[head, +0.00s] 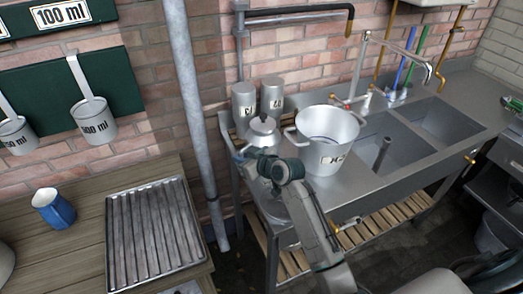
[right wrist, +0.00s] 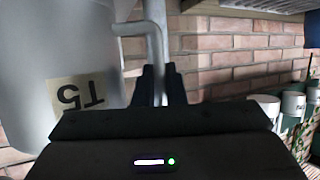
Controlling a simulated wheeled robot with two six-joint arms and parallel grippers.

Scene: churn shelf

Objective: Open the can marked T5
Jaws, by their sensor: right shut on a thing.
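The can marked T5 (right wrist: 55,45) is grey metal and fills the upper left of the right wrist view. Its label (right wrist: 82,92) appears upside down there. A bent metal handle (right wrist: 137,29) runs from its side down between the fingers of my right gripper (right wrist: 160,85), which is shut on it. In the head view a lidded can with a knob (head: 263,128) stands on the steel counter, and my right gripper (head: 243,157) is at its left side. My gripper and wrist hide its lower part and any label. My left gripper is not in view.
Two grey cans (head: 243,103) stand close behind, and a large two-handled pot (head: 327,135) stands just right. Sink basins (head: 400,150) lie farther right. A wall pipe (head: 188,100) rises left of the counter. A wooden table holds a ribbed tray (head: 155,235) and blue mug (head: 54,208).

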